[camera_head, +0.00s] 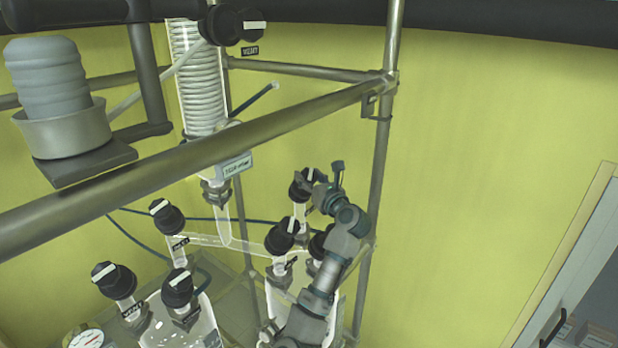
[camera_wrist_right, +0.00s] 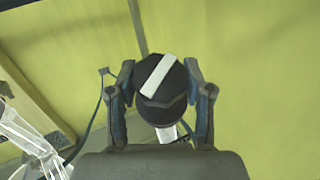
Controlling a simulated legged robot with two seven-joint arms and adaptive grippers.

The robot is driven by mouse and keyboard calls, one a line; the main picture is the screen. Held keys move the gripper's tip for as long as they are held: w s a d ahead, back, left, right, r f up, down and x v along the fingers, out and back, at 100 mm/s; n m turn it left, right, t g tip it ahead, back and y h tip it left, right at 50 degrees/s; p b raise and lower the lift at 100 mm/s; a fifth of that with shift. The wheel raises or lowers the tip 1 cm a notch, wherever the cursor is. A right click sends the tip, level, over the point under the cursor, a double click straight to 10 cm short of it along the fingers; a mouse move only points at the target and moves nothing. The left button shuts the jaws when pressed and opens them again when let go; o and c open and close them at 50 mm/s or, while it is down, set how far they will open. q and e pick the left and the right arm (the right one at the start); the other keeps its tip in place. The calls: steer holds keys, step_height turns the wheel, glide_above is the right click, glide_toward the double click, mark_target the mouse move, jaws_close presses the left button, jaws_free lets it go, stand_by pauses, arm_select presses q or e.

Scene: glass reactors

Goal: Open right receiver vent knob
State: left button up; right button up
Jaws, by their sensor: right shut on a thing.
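My right gripper (camera_head: 314,190) reaches up to a black knob (camera_head: 298,186) with a white bar, above the right glass receiver (camera_head: 304,275). In the right wrist view the fingers sit on both sides of this black knob (camera_wrist_right: 158,100), and the gripper is shut on it. The knob's white bar (camera_wrist_right: 157,76) slants from lower left to upper right. Any label on this knob is hidden. Two other black knobs, a front one (camera_head: 282,236) and one partly behind my arm (camera_head: 320,243), stand on the same receiver. My left gripper is out of view.
A metal frame rail (camera_head: 200,157) crosses in front, and an upright post (camera_head: 381,150) stands just right of my gripper. A coiled glass condenser (camera_head: 199,85) hangs at upper left. The left receiver (camera_head: 205,322) carries several black knobs. Open space lies right of the post.

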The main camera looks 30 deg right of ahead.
steer(key=n+y, duration=0.5)
steer(key=shift+d+f+g+p, duration=0.1)
steer(key=shift+f+g+p, duration=0.05)
steer(key=shift+g+p, duration=0.15)
steer(key=shift+w+f+n+g+y+p, duration=0.1)
steer(key=shift+n+g+y+p, duration=0.6)
steer(key=shift+n+y, duration=1.5)
steer(key=shift+g, duration=0.4)
steer(key=shift+f, duration=0.1)
